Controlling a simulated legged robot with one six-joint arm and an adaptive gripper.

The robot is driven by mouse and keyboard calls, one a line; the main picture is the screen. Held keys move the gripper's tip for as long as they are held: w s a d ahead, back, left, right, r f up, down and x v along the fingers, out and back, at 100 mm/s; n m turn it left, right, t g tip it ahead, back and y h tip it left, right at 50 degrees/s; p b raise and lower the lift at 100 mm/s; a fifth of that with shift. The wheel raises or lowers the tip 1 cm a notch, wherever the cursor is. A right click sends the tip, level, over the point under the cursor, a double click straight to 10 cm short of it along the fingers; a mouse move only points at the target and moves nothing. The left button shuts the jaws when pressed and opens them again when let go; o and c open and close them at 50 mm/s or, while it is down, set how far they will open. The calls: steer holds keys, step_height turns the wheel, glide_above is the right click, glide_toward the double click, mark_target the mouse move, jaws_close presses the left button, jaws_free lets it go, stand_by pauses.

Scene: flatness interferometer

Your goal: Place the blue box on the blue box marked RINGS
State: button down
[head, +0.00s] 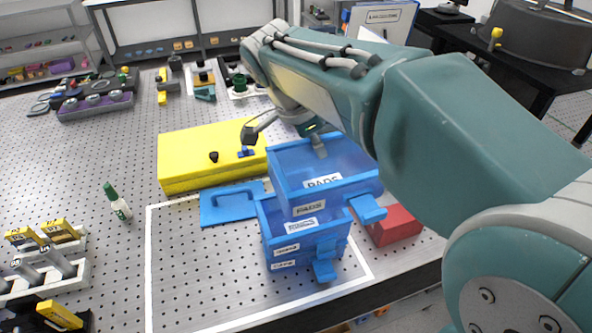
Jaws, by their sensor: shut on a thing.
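A blue open box (335,194) labelled PADS is in my gripper (312,142), which is shut on it at its far side. A finger shows inside the box near the far wall; the exact contact is partly hidden. I cannot tell whether the two boxes touch.
A blue lid with a handle (230,205) lies left of the boxes. A yellow case (195,160) is behind it, and a red block (394,226) is at right. White tape outlines clear table (200,280) in front.

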mark_target(299, 160)
steer(key=a+f, duration=0.1)
steer(key=w+a+f, duration=0.1)
steer(key=f, duration=0.1)
steer(key=w+a+f, duration=0.1)
steer(key=shift+f, duration=0.4)
steer(key=f, duration=0.3)
steer(key=shift+a+f, duration=0.35)
steer(key=c, duration=0.7)
jaws_free()
